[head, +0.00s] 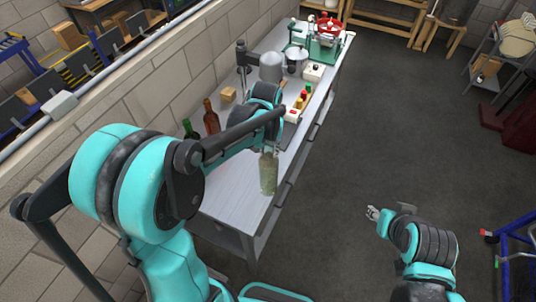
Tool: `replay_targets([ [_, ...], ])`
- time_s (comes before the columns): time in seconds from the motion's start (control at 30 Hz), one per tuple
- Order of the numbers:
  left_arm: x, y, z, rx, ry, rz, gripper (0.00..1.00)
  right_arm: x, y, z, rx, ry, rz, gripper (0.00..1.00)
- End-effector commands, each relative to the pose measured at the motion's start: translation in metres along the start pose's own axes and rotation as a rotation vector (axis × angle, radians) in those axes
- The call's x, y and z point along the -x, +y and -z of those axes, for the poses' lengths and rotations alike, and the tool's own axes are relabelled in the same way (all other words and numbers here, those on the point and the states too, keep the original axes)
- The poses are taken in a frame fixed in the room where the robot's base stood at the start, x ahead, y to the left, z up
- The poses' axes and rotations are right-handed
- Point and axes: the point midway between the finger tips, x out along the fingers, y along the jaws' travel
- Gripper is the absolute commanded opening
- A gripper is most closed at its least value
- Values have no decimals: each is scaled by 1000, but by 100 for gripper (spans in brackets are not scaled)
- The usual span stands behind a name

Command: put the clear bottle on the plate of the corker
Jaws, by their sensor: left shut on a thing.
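The clear bottle (268,174) is upright over the front edge area of the grey bench. My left gripper (270,147) is shut on its upper part, and my own arm hides much of the grip. I cannot tell whether the bottle's base touches the bench top. A dark upright stand (243,66) further along the bench looks like the corker; its plate is hidden from view. My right gripper (372,213) is empty and looks open, over the floor to the right of the bench.
The long bench (228,205) bears a brown bottle (211,118), a green bottle (188,128), a small tan block (228,95) and small coloured items (302,99). A green machine with a red wheel (328,27) stands at the far end.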

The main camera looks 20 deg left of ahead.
Motion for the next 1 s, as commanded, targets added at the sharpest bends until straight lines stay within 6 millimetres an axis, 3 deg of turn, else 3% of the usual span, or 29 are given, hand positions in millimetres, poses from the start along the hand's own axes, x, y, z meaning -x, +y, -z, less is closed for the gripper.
replay_targets([
  [0.2,-27,-42,12,6,2,1,0,2,0,2,0,0,0,40],
  [0.43,-47,-74,19,2,1,1,0,3,0,2,0,0,0,40],
  [0.63,-56,-81,20,0,1,0,0,3,0,2,0,0,0,40],
  [1.0,-92,-80,16,0,1,1,0,4,0,3,0,0,0,40],
])
